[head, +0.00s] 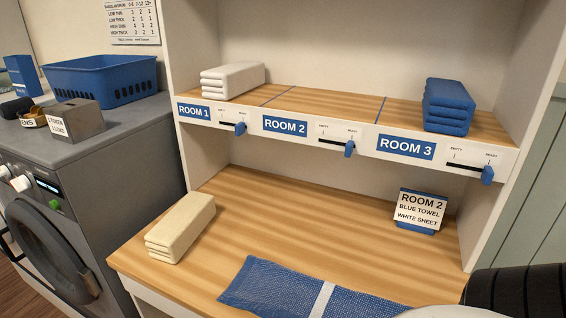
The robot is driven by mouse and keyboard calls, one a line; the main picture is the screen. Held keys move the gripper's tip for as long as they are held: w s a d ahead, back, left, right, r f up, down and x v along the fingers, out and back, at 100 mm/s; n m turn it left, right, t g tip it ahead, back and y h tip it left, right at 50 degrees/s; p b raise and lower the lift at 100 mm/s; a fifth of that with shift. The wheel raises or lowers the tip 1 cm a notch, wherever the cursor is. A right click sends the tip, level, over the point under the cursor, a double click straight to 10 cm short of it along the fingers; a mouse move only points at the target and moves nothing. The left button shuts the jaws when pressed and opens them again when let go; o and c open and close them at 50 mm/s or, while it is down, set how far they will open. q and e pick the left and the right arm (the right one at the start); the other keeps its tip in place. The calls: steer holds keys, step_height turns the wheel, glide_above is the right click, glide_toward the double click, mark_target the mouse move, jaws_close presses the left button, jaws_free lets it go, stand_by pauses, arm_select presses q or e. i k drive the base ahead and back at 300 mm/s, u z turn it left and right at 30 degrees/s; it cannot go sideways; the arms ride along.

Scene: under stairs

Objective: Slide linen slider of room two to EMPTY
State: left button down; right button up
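The room two linen slider has a blue knob (349,149) in a short dark slot on the white shelf edge, right of the blue ROOM 2 label (285,126). Small print marks the slot's left end EMPTY and its right end READY. The knob sits at the right end, under READY. The shelf section above ROOM 2 (325,102), between two blue lines, is bare. Neither gripper's fingers show. A white and black part of mine is at the bottom right, without visible fingertips.
The ROOM 1 knob (240,128) and ROOM 3 knob (487,175) also sit at right ends. White linen (233,79) and blue towels (448,107) lie above. Below are cream linen (181,228), a blue cloth (270,288) and a ROOM 2 card (420,210).

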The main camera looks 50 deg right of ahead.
mark_target(349, 147)
steer(key=k, duration=0.45)
steer(key=u, duration=0.85)
steer(key=k, duration=0.9)
steer(key=z, duration=1.8)
